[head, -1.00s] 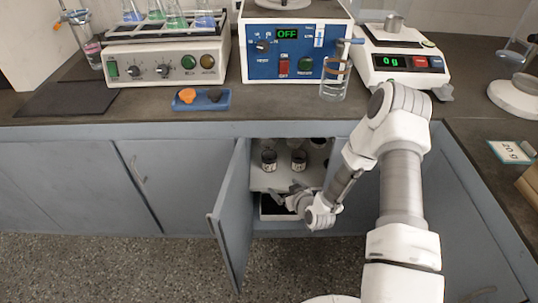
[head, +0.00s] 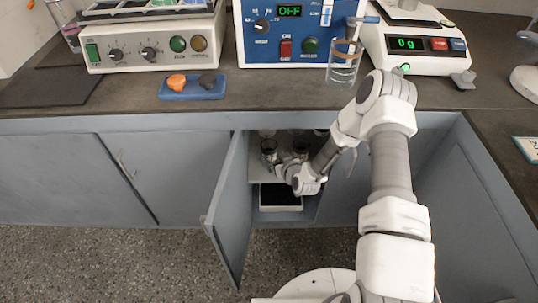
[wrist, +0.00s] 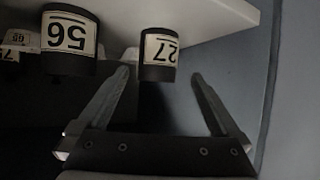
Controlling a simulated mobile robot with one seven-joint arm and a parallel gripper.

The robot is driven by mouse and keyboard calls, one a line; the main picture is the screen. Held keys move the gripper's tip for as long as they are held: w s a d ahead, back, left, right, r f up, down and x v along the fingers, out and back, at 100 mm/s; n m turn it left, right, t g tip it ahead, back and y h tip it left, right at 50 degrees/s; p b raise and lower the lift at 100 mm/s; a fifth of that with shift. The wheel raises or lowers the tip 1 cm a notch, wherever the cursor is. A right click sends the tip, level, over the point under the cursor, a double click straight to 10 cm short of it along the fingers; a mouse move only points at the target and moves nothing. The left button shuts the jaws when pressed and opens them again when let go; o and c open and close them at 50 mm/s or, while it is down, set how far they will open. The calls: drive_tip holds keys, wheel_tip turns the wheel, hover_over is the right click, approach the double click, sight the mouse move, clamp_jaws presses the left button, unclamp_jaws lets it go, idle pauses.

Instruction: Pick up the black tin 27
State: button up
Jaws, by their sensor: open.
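The black tin 27 (wrist: 158,52) shows in the wrist view with its white label upside down. It stands on the white shelf, just ahead of my gripper (wrist: 160,78). My gripper is open and empty, with one finger toward each side of the tin and the tips close to it. In the head view, my gripper (head: 284,166) is inside the open cabinet, by the shelf. The left-hand dark tin (head: 269,150) there appears to be tin 27; its number is too small to read.
A grey cabinet panel (wrist: 295,90) is on the other side. The open door (head: 226,205) stands left of my arm. A tray (head: 281,198) sits below the shelf (head: 258,172).

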sight(266, 147)
drive_tip(key=b+x, duration=0.4)
drive_tip(key=x, duration=0.6)
drive_tip(key=shift+w, duration=0.4)
drive_tip(key=c, duration=1.4)
